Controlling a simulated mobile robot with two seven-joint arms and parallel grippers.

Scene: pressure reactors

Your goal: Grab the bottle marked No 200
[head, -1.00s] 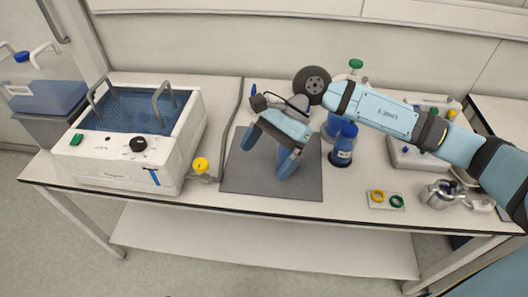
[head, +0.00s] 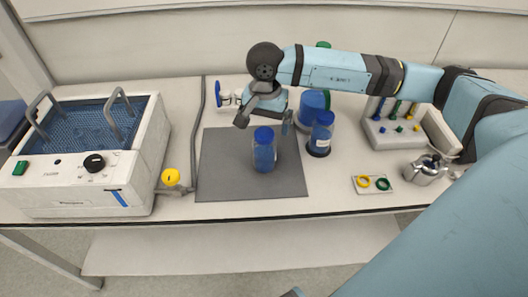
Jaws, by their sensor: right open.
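A clear bottle with a blue cap and blue contents (head: 264,155) stands upright on the dark grey mat (head: 225,180). A second blue-capped bottle with a pale label (head: 320,136) stands just right of the mat. A larger blue vessel (head: 312,103) is behind it, partly hidden. The label writing is too small to read, so I cannot tell which bottle is No 200. My right gripper (head: 264,115) is open, its fingers pointing down around or just behind the mat bottle's cap. I see no contact. My left gripper is not in view.
A white water bath (head: 75,180) with metal handles stands at left, with a yellow knob (head: 171,177) beside it. A white-and-blue item (head: 228,97) lies behind the mat. At right are a ring tray (head: 372,184), a metal vessel (head: 425,170) and a grey rack (head: 395,135).

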